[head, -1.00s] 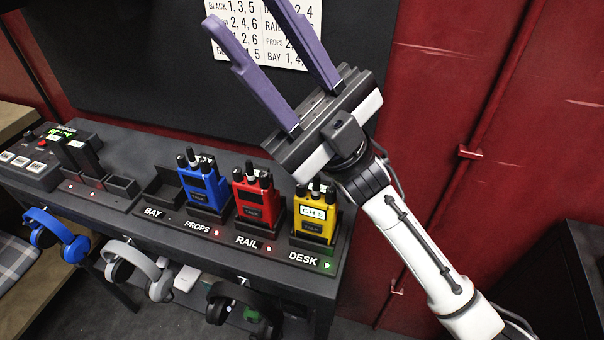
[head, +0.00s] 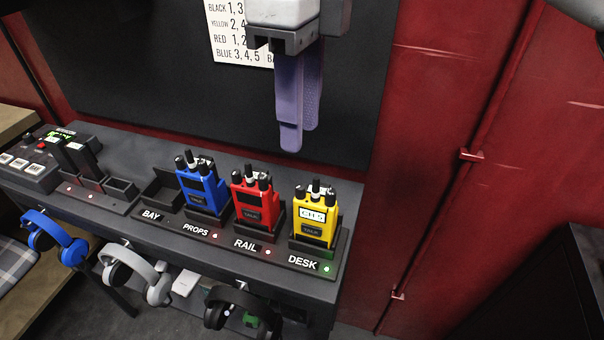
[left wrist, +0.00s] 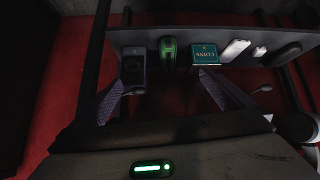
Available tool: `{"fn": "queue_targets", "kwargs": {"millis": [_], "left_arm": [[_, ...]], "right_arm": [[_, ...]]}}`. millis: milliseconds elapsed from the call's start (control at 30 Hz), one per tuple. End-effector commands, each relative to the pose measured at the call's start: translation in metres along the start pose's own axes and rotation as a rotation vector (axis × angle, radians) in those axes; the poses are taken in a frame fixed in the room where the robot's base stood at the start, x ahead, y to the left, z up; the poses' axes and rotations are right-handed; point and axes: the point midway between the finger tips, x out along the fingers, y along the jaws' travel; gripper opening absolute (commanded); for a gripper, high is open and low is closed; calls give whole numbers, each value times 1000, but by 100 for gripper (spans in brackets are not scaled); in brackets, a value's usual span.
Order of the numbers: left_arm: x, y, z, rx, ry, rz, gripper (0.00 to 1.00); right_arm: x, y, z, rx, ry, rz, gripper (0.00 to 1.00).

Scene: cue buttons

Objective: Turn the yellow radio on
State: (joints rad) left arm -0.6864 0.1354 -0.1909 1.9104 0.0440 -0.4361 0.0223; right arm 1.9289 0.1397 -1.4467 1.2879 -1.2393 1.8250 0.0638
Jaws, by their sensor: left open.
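The yellow radio (head: 314,220) stands upright in the dock labelled DESK, at the right end of the row. Its small screen (head: 312,215) is lit and seems to read CH 5, and a green light (head: 327,268) glows by the label. My right gripper (head: 301,138) hangs fingers-down above and a little left of the yellow radio, clear of it. Its two purple fingers overlap in this view, so their gap is unclear. My left gripper shows only in the left wrist view (left wrist: 165,88), fingers wide apart with nothing held.
Red (head: 252,200) and blue (head: 203,188) radios stand in the RAIL and PROPS docks; the BAY dock (head: 166,190) is empty. Headsets hang below the shelf front. A number sheet (head: 232,35) is on the dark board behind. The left wrist view shows a teal COINS box (left wrist: 206,60).

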Motion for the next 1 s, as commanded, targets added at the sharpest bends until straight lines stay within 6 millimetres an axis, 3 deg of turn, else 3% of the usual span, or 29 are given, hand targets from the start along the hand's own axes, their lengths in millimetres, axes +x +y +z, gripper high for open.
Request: {"fn": "queue_targets", "kwargs": {"millis": [600,1000], "left_arm": [[-5,0,-4,0,-2,-1,100],[-5,0,-4,0,-2,-1,100]], "right_arm": [[91,-2,-1,2,4,-5,31],[100,-2,-1,1,2,-6,31]]}}
